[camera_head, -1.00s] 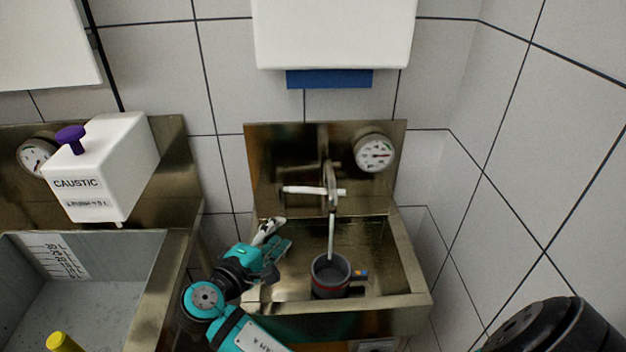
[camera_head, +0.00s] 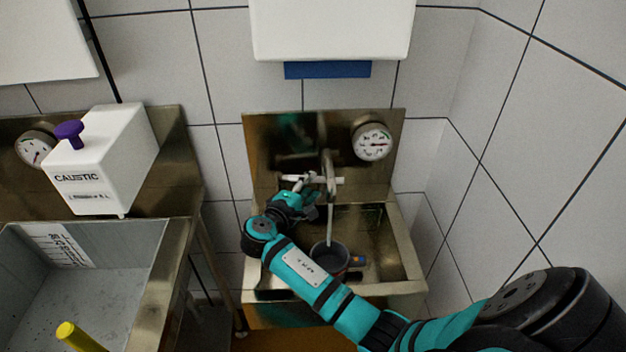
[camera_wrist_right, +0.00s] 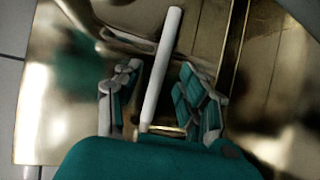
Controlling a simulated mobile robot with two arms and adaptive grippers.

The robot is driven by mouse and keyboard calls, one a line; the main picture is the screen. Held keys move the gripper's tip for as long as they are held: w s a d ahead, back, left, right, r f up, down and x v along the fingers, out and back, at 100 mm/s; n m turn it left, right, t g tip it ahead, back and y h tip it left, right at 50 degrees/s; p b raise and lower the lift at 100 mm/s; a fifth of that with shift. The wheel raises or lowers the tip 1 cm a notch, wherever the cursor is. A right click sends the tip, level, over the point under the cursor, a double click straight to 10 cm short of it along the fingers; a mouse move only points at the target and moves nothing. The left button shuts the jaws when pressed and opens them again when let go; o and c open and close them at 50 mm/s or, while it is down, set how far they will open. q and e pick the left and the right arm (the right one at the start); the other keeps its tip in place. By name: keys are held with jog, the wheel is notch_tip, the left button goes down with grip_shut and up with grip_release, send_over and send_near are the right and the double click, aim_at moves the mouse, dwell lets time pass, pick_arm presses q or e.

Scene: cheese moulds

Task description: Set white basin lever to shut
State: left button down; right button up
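The white lever (camera_head: 338,181) shows on the tap in front of the steel backplate, sticking out to the left and partly hidden by my right gripper. My right gripper (camera_head: 306,189) is at the left part of the lever. In the right wrist view the white lever (camera_wrist_right: 163,70) stands between the two spread fingers of my right gripper (camera_wrist_right: 165,92), with a gap visible on the right. Contact on the left finger is hard to tell. The steel basin (camera_head: 405,272) lies below the tap. My left gripper is not in view.
A dark mug (camera_head: 330,257) stands in the basin under a thin pale spout or stream. A round gauge (camera_head: 372,142) is right of the tap. A white caustic dispenser (camera_head: 105,165) and a large sink (camera_head: 150,290) are at left. A white box (camera_head: 333,30) hangs above.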

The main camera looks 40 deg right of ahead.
jog(key=shift+x, duration=1.25)
jog(key=shift+a, duration=0.1)
grip_shut()
